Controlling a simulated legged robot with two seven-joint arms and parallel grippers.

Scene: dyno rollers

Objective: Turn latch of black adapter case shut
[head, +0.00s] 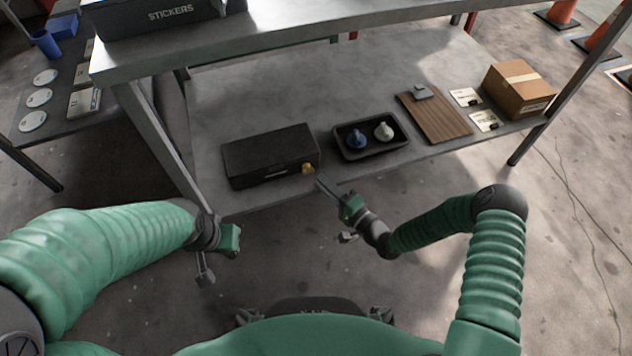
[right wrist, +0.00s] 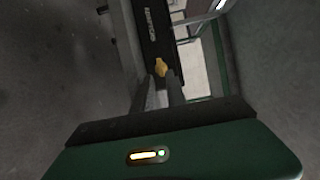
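The black adapter case (head: 262,152) sits on the lower shelf with its lid down. Its yellow latch (head: 308,168) is at the right end of the front face; it also shows in the right wrist view (right wrist: 161,67). My right gripper (head: 322,184) is just in front of the latch, pointing at it. In the right wrist view its two fingers (right wrist: 162,88) stand a little apart, with the latch just beyond the tips; contact cannot be told. My left gripper (head: 207,274) hangs in front of the shelf's left end, away from the case; its finger gap is unclear.
A black tray (head: 345,154) with a blue and a pale object stands right of the case. Further right are a wooden clipboard (head: 436,116), cards and a cardboard box (head: 518,90). The upper shelf (head: 270,45) overhangs behind. A metal post (head: 155,140) stands at left.

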